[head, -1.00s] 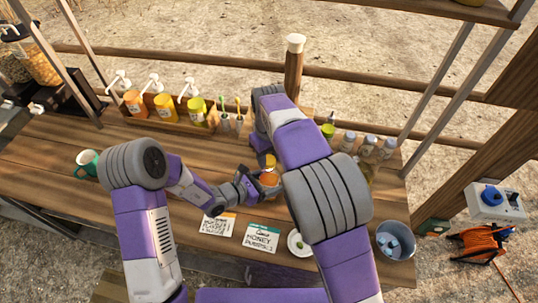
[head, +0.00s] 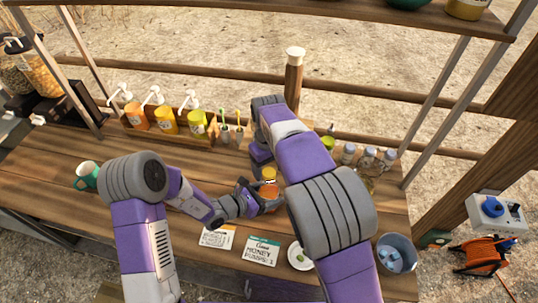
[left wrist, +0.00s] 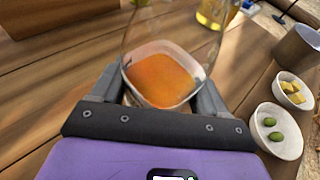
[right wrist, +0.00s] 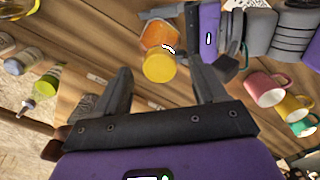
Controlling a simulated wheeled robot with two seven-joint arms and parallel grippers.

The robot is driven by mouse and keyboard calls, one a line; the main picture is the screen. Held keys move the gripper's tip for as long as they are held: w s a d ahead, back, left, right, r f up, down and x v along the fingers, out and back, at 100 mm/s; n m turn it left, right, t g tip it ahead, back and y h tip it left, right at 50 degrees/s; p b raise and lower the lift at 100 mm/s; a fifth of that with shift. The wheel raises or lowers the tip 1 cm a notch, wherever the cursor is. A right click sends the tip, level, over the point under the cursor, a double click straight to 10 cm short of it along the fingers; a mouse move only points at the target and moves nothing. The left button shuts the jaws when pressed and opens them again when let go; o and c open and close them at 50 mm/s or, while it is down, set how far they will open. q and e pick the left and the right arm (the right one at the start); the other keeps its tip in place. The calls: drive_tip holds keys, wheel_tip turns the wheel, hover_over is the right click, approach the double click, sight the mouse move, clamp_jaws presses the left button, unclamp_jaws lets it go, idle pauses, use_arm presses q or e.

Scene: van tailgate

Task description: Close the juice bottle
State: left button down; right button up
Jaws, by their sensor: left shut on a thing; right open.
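The juice bottle (head: 269,192) is a clear glass bottle with orange juice, standing on the wooden counter. My left gripper (head: 254,194) is shut around its lower body; the left wrist view shows the fingers (left wrist: 160,85) on both sides of the glass (left wrist: 160,75). A yellow cap (head: 269,174) shows at the top of the bottle; whether it is seated tight I cannot tell. My right gripper (right wrist: 158,72) is open, with the yellow cap (right wrist: 160,68) seen between and beyond its fingertips. In the head view the right gripper is largely hidden by its arm.
Two printed cards (head: 262,251) and a white dish (head: 299,256) lie in front of the bottle. A metal bucket (head: 395,253) stands at right. Pump bottles (head: 167,122) and toothbrush cups (head: 225,133) stand behind left. Small jars (head: 367,158) stand behind right.

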wheel_tip(320, 180, up, 11)
idle(0.3)
use_arm(q)
unclamp_jaws()
drive_tip(key=v, duration=0.7)
drive_tip(key=shift+s+a+p, duration=0.15)
drive_tip(key=shift+a+p, duration=0.05)
drive_tip(key=shift+p, duration=0.1)
use_arm(e)
drive_tip(key=shift+r, duration=0.3)
use_arm(q)
drive_tip(key=shift+r, duration=0.1)
